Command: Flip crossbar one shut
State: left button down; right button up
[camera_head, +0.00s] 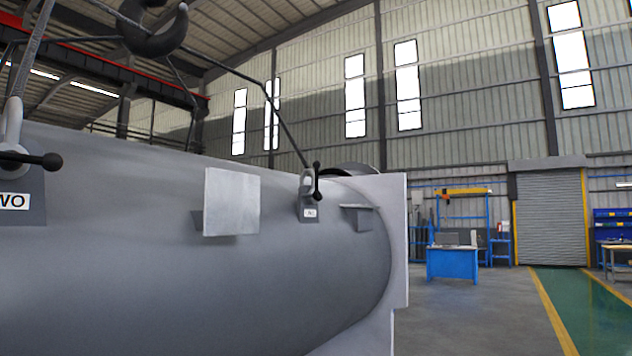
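A large grey flanged shell (180,290) fills the left and middle of the head view. On its left side a lug carries a shackle (14,125) and a dark crossbar (35,160) with a ball end, lying roughly level. Its label (14,201) is cut off by the frame edge and reads "WO". Farther right, a second lug (309,200) has a shackle and a dark crossbar (317,181) standing roughly upright. Its small label (311,213) is too small to read surely. Neither gripper is in view.
A dark crane hook (155,30) hangs at upper left, with sling lines running down to the lugs. A flat plate (232,202) and a small bracket (358,215) stick out from the shell. The flange (396,260) ends it at right. Open floor lies beyond, with a blue workbench (452,264).

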aim_at(317, 164)
jog(key=i+l+u, duration=0.1)
jog(key=i+l, duration=0.5)
jog(key=i+l+u, duration=0.1)
jog(key=i+l, duration=0.45)
jog(key=i+l+u, duration=0.1)
jog(key=i+l, duration=0.45)
jog(key=l, duration=0.2)
